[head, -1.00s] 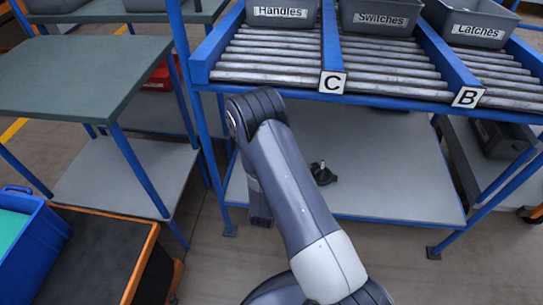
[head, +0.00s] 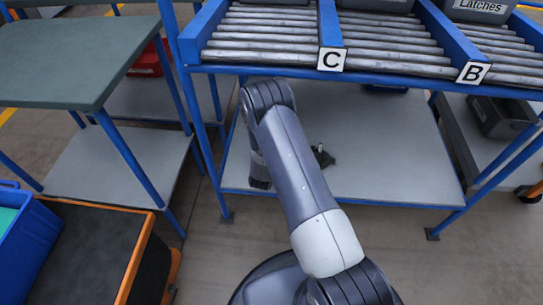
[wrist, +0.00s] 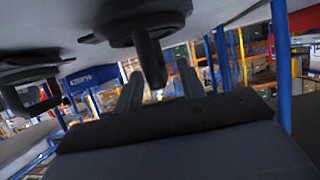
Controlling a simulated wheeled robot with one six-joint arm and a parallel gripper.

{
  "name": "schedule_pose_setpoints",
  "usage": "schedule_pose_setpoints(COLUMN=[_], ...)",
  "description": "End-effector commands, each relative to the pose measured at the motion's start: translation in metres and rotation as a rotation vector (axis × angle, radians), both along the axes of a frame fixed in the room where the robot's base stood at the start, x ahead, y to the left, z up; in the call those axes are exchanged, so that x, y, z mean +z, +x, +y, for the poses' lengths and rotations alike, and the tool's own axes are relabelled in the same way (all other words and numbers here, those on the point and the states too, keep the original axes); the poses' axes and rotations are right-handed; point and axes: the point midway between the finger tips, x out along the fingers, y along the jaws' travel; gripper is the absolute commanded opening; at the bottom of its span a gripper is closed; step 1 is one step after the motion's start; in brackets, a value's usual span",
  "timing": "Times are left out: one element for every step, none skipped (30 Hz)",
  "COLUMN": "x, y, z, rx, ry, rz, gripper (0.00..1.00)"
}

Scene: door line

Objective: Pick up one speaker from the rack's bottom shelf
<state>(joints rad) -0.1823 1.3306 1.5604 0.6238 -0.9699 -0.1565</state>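The rack's bottom shelf (head: 385,160) is a grey board under the roller lanes. A small black part (head: 322,156) with a short upright stub lies on it, just right of my arm; I cannot tell from its shape that it is a speaker. The wrist view is upside down, with the shelf along the top. There a dark round-based part with a stem (wrist: 150,55) stands beyond my gripper (wrist: 160,88), in line with the gap between its fingers. A second dark, bracket-like part (wrist: 30,78) is at the left. The fingers are apart and look empty. My arm hides the gripper in the head view.
Roller lanes marked C and B (head: 331,60) overhang the shelf, with blue posts at its corners. A green-topped table (head: 75,60) stands left. A black-topped cart (head: 85,245) and blue bin (head: 22,235) are at lower left. Floor in front is clear.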

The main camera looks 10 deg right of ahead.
Motion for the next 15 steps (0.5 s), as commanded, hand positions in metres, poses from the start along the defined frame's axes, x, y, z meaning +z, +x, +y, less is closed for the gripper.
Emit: schedule_pose_setpoints(x=[-0.0035, -0.0039, -0.0041, -0.0041, -0.0040, -0.0039, -0.0037, -0.0037, -0.0037, -0.0037, -0.0037, -0.0037, -0.0036, -0.0036, -0.0037], y=[0.0044, 0.0063, 0.0078, 0.0084, 0.0086, 0.0086, 0.0085, 0.0084, 0.0084, 0.0083, 0.0083, 0.0083, 0.0082, 0.0082, 0.0082], z=[-0.0021, -0.0026, -0.0031, -0.0033, -0.0033, -0.0033, -0.0032, -0.0032, -0.0032, -0.0032, -0.0032, -0.0032, -0.0031, -0.0031, -0.0031], rx=[-0.001, 0.000, 0.000, 0.000, 0.000, 0.000, 0.000, 0.000, 0.000, 0.000, 0.000, 0.000, 0.000, 0.000, 0.000], ry=[0.000, 0.000, -0.001, -0.001, -0.001, -0.001, -0.001, -0.001, -0.001, -0.001, -0.001, -0.001, -0.001, -0.001, -0.001], rz=[0.000, 0.000, 0.000, 0.000, 0.000, 0.001, 0.001, 0.001, 0.001, 0.001, 0.001, 0.001, 0.001, 0.001, 0.001], gripper=[0.38, 0.38, 0.38, 0.38, 0.38, 0.38, 0.38, 0.38, 0.38, 0.38, 0.36, 0.32, 0.30, 0.28, 0.24])
